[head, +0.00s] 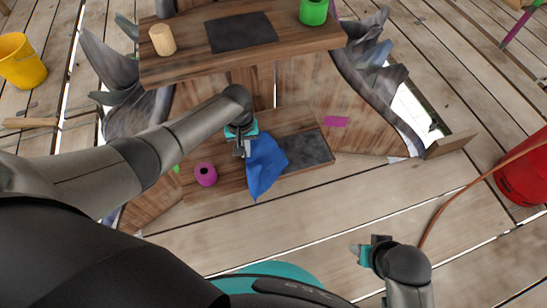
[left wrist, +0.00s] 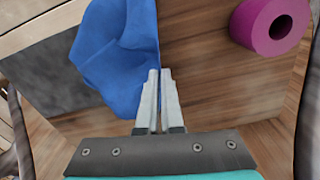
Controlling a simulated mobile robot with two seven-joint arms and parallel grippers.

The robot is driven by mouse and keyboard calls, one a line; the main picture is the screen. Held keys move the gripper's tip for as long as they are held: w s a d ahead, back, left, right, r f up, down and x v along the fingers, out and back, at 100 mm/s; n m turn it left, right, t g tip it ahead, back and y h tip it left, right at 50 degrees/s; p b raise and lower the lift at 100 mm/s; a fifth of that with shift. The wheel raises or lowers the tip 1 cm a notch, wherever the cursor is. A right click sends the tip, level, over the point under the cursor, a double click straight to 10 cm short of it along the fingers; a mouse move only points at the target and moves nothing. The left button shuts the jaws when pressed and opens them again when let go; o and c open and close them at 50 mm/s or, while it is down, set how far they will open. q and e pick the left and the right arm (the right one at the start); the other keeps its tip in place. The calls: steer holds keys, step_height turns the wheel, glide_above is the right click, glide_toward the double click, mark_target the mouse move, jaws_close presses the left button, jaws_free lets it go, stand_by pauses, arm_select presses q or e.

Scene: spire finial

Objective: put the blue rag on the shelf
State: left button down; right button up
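The blue rag (head: 264,166) is a loose cloth draped at the lower wooden shelf (head: 222,182), beside a dark grey mat (head: 304,150) and partly over it in the head view. Its lower corner reaches the shelf's front edge. My left gripper (head: 242,150) is at the rag's upper left edge. In the left wrist view its fingers (left wrist: 157,78) are close together with the rag (left wrist: 118,52) pinched at the tips. Whether the rag's underside rests on the shelf is hard to tell. My right gripper (head: 362,254) is low at right, away from the rag; its finger gap is unclear.
A magenta roll (head: 205,174) stands on the lower shelf left of the rag. The upper shelf (head: 185,67) overhangs behind, with a wooden cylinder (head: 162,40), a dark mat (head: 241,32) and a green cylinder (head: 313,11). A yellow bucket (head: 22,62) and red bucket (head: 525,170) stand on the floor.

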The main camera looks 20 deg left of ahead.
arm_select(q)
steer(key=c, duration=0.6)
jaws_free()
steer(key=r+p, duration=0.1)
steer(key=p, duration=0.1)
steer(key=a+r+p, duration=0.1)
steer(key=r+p, duration=0.1)
steer(key=shift+s+a+r, duration=0.1)
steer(key=shift+s+r, duration=0.1)
steer(key=shift+r, duration=0.05)
